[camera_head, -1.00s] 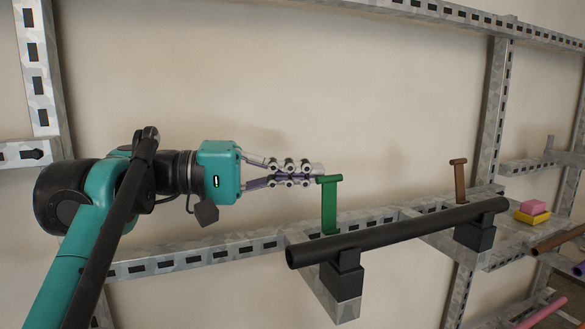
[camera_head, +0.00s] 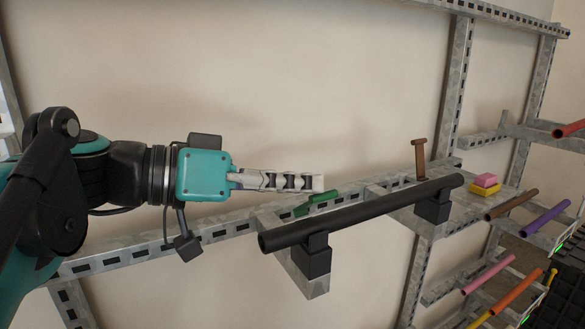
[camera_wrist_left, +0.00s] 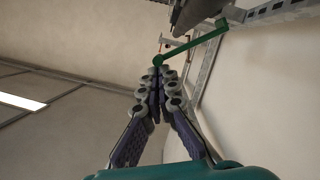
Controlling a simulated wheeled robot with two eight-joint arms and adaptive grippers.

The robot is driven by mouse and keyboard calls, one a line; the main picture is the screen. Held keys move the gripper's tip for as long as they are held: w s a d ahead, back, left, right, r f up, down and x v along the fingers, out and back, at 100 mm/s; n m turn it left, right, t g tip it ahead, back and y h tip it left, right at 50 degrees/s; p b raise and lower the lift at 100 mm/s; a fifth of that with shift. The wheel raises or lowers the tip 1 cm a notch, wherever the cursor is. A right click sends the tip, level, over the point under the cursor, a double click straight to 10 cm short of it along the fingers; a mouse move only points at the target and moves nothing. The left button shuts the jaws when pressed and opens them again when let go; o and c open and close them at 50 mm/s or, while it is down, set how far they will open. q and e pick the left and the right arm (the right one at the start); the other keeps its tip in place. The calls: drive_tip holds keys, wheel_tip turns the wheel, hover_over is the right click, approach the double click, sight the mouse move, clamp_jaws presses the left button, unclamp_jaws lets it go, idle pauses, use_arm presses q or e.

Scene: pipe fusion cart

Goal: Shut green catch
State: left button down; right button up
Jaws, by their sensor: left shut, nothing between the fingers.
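The green catch (camera_head: 318,199) is tipped far over, low beside the black pipe (camera_head: 365,212) near its left end. I cannot tell whether it touches the pipe. In the wrist view the green catch (camera_wrist_left: 195,43) is a slanting bar with its knobbed end just ahead of my fingertips. My left gripper (camera_head: 318,183) is shut and empty, its tips just above the catch, touching or nearly so. The closed fingertips (camera_wrist_left: 157,72) also show in the wrist view. My right gripper is not in view.
The pipe rests on two black blocks (camera_head: 318,258) on a metal frame. A brown catch (camera_head: 419,160) stands upright near its right end. Pink and yellow blocks (camera_head: 485,184) sit farther right, with several coloured tubes beyond. The wall area above the pipe is clear.

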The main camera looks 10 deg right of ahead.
use_arm(q)
drive_tip(key=s+f+m, duration=0.1)
drive_tip(key=s+d+f+m+t+b, duration=0.1)
drive_tip(key=f+m, duration=0.1)
drive_tip(key=s+f+m+t+y+b, duration=0.1)
drive_tip(key=shift+s+d+f+m, duration=0.2)
drive_tip(key=shift+s+f+m, duration=0.05)
drive_tip(key=shift+s+m, duration=0.15)
drive_tip(key=shift+d+f, duration=0.1)
idle(0.8)
